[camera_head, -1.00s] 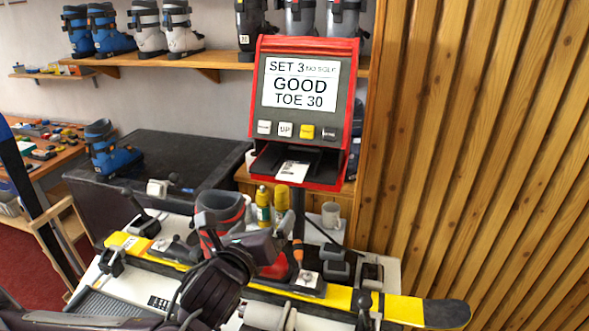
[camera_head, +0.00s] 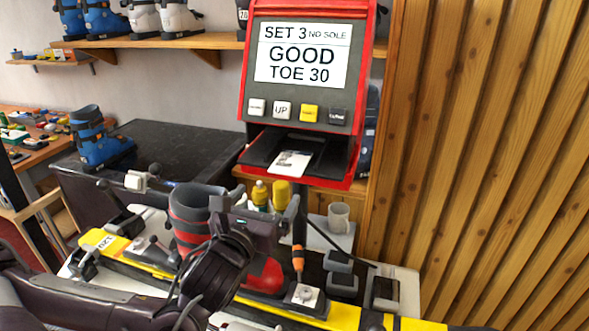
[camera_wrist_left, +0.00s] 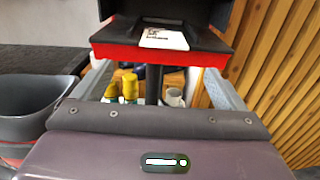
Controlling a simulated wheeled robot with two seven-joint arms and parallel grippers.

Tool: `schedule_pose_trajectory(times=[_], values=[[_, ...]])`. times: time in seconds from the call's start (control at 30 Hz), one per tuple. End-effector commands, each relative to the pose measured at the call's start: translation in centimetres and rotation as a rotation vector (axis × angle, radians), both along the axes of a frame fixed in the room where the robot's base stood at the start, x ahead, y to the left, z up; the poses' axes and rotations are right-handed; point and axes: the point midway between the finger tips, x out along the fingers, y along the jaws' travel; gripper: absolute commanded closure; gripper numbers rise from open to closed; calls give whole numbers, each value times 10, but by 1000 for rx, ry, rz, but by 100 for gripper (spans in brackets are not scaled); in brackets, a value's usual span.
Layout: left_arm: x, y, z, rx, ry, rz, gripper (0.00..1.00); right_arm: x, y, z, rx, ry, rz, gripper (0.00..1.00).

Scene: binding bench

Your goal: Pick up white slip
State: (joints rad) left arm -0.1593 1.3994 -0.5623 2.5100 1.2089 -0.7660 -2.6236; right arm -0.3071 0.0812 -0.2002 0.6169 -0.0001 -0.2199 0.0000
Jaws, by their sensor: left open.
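The white slip (camera_head: 291,162) lies in the black tray (camera_head: 257,151) of the red machine, sticking out toward its front edge. It has dark print. In the left wrist view the slip (camera_wrist_left: 163,39) is beyond my fingers, over the red tray lip. My left gripper (camera_head: 268,208) is open and empty, below the tray and in front of it, above the ski and beside the grey and red boot. In the left wrist view its two fingers (camera_wrist_left: 160,78) stand wide apart. My right gripper is not in view.
The grey and red boot (camera_head: 190,215) stands close left of my gripper on the yellow ski (camera_head: 340,315). Yellow bottles (camera_head: 281,192) and a mug (camera_head: 339,217) stand beneath the machine (camera_head: 305,75). A slatted wood wall (camera_head: 480,150) is at right.

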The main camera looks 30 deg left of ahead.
Motion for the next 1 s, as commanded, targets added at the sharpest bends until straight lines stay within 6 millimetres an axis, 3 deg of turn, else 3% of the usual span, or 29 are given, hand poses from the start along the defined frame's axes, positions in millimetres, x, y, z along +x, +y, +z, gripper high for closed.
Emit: schedule_pose_trajectory(times=[0.3, 0.47, 0.67, 1.0], values=[[20, 3, -7, 6, -2, -10, 7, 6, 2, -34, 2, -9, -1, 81], [25, 5, -4, 3, -1, -1, 7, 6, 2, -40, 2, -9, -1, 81], [33, 7, 2, -3, -3, 3, 7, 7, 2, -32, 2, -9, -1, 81], [69, 11, 7, -3, -3, 5, 7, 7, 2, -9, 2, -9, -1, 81]])
